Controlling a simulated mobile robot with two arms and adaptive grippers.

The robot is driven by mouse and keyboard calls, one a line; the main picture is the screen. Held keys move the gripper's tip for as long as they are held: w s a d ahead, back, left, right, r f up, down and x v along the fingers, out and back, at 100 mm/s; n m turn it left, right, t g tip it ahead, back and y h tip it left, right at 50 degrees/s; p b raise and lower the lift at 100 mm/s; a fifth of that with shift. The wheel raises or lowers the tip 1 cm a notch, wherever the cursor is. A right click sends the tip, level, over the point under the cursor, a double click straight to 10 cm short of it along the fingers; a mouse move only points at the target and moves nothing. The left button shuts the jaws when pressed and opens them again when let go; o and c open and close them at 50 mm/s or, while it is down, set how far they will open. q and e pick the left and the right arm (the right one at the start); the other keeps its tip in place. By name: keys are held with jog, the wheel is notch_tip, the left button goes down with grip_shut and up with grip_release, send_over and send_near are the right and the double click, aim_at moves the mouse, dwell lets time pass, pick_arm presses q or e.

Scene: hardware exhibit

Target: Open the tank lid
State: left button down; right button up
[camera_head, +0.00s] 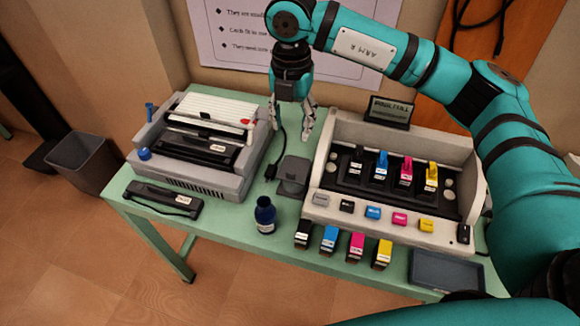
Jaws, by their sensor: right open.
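The white ink-tank unit (325,165) stands at the right of the green table, with a dark bay holding a row of small tanks. Upright coloured pieces show there: blue (382,160), magenta (407,168) and yellow (432,172), with a dark one (357,158) at the left. I cannot tell which part is the tank lid, or whether it is open. My right gripper (293,126) points down, open and empty, just left of the unit's back left corner, apart from the tanks. My left gripper is not in view.
A grey machine (190,178) stands at the left, with a black bar (165,198) before it. A blue bottle (265,215), several cartridges (329,239) and a dark tray (446,270) line the front. A small sign (389,109) stands behind the unit. A bin (85,163) is on the floor.

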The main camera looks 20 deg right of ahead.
aim_at(291, 173)
notch_tip(291, 173, down, 16)
jog(key=p, duration=0.3)
jog(key=shift+f, duration=0.1)
grip_shut()
dwell(0.4)
